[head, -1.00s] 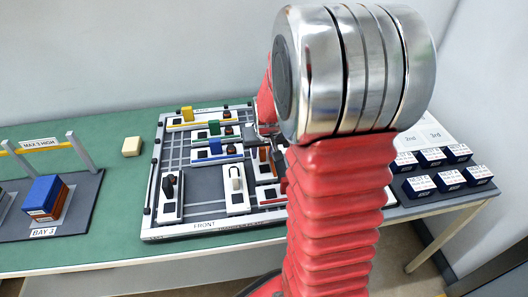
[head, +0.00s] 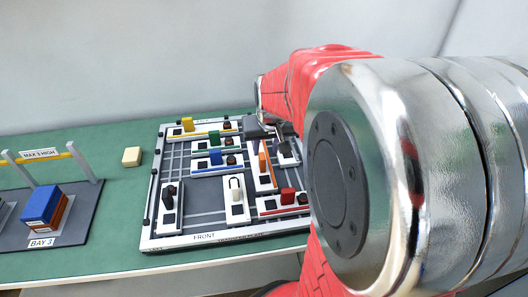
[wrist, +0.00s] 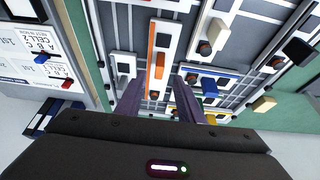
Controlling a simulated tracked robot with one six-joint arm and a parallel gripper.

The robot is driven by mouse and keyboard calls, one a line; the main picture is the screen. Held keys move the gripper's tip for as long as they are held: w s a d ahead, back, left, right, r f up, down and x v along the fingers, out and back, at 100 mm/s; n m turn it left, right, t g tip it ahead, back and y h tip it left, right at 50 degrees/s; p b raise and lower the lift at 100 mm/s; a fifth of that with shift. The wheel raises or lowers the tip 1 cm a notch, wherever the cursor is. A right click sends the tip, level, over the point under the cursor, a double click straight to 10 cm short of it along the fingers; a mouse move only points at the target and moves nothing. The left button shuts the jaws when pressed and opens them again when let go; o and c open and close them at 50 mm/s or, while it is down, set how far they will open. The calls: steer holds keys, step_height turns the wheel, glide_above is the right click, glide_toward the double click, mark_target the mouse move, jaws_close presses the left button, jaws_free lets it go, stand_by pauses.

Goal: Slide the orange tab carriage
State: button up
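The orange tab carriage (head: 264,180) is a long white plate with a tall orange tab, on the board (head: 195,239). It lies right of centre, pointing front to back. In the wrist view the carriage (wrist: 172,44) runs up and down, its orange tab (wrist: 160,37) above the fingertips. My gripper (wrist: 158,84) is open, with its two dark fingers apart and the carriage's lower end showing between them. I see nothing held. In the head view my gripper (head: 278,132) is over the board's back right, close to the carriage; contact cannot be told.
Carriages with yellow (head: 188,125), green (head: 214,138), blue (head: 216,157), white (head: 236,189), red (head: 288,196) and black (head: 168,192) tabs surround it on the board. A rack with stacked blocks (head: 45,205) stands left. A cream block (head: 132,156) lies between. My arm hides the right side.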

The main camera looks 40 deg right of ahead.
steer(key=shift+v, duration=0.9)
steer(key=shift+s, duration=0.1)
steer(key=s+a+r+n+y, duration=0.1)
steer(key=s+a+r+n, duration=0.1)
steer(key=s+a, duration=0.4)
steer(key=s+a+r+n+t+y, duration=0.1)
steer(key=s+a+r+n, duration=0.2)
steer(key=s+a, duration=0.4)
steer(key=a, duration=0.7)
steer(key=shift+a+r, duration=0.2)
steer(key=shift+a, duration=0.15)
steer(key=shift+s, duration=0.2)
